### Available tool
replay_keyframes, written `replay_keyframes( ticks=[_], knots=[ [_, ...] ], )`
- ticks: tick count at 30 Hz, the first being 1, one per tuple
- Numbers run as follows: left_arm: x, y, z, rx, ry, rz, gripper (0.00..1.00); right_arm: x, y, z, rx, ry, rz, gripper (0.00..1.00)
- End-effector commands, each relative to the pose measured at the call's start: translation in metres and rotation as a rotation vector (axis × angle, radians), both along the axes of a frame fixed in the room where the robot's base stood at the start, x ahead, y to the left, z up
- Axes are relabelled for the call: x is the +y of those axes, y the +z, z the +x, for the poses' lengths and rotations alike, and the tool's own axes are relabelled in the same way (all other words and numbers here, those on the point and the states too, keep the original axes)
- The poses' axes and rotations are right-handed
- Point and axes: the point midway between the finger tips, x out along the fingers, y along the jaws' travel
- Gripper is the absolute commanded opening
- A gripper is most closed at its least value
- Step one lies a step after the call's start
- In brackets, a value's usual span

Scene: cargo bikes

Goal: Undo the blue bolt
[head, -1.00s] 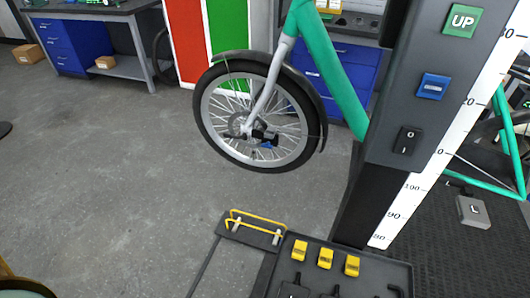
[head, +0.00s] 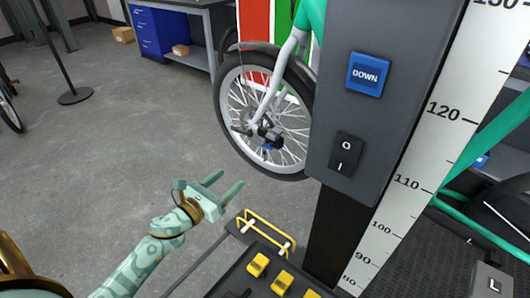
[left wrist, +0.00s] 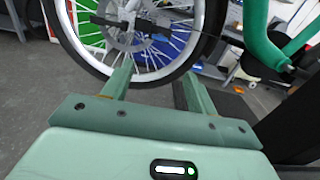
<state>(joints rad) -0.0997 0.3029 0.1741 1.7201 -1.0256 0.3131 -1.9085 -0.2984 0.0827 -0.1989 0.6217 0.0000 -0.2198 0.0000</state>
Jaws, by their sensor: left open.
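A small blue bolt (head: 267,146) shows at the hub of the raised bike wheel (head: 228,127), below a dark fitting. My left gripper (head: 229,179) is open and empty, below and to the left of the hub, apart from the wheel. In the left wrist view the open fingers (left wrist: 155,75) point toward the lower part of the wheel (left wrist: 103,66), with the hub (left wrist: 145,22) above them. I cannot pick out the blue bolt clearly in that view. My right gripper is not in view.
A dark lift column (head: 385,65) with a blue DOWN button (head: 367,75), a rocker switch (head: 346,154) and a white scale stands close on the right. A yellow rail (head: 264,229) and several yellow pieces (head: 258,265) sit below.

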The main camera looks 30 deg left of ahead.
Motion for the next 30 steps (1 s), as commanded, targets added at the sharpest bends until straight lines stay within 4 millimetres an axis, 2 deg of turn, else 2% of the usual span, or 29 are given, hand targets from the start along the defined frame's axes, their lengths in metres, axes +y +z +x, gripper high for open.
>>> replay_keyframes(
  ticks=[3, 7, 15, 21, 25, 30],
  knots=[
    [-0.001, 0.000, 0.006, -0.007, -0.001, 0.041, 0.58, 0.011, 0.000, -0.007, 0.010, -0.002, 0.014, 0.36],
    [-0.003, 0.000, 0.025, -0.007, -0.002, 0.042, 0.58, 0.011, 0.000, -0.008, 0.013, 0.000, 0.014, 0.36],
    [-0.012, -0.002, 0.093, -0.006, 0.000, 0.041, 0.58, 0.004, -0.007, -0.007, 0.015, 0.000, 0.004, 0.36],
    [-0.019, -0.003, 0.135, -0.004, 0.001, 0.039, 0.58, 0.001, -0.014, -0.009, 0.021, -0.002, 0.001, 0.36],
    [-0.021, -0.003, 0.152, -0.003, 0.001, 0.038, 0.58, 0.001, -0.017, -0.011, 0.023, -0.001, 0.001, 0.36],
    [-0.023, -0.002, 0.161, -0.003, 0.001, 0.038, 0.58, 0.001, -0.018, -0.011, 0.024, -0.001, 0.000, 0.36]
  ],
)
